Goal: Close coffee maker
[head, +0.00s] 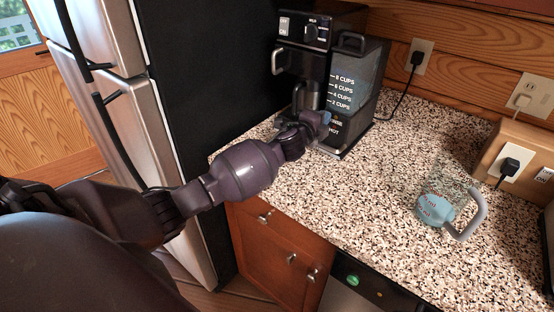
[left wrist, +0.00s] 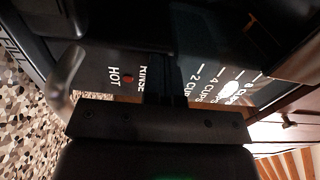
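The coffee maker (head: 344,75) is tall and black and stands upright at the back of the counter, beside the fridge. It has a knob on top, cup marks on its clear side tank and a metallic part in its front bay. A dark loop handle stands at its top right. I cannot tell how its lid sits. My left gripper (head: 322,119) is low at its front, partly covering the bay. In the left wrist view the fingers (left wrist: 165,82) look close together, before the HOT lettering of the coffee maker (left wrist: 125,75); nothing shows between them. My right gripper is out of view.
A clear jug (head: 436,206) with a grey handle stands on the speckled counter (head: 335,195) at right. The dark fridge side (head: 205,75) bounds the left. Cords run to wall outlets (head: 420,58). The counter between coffee maker and jug is clear.

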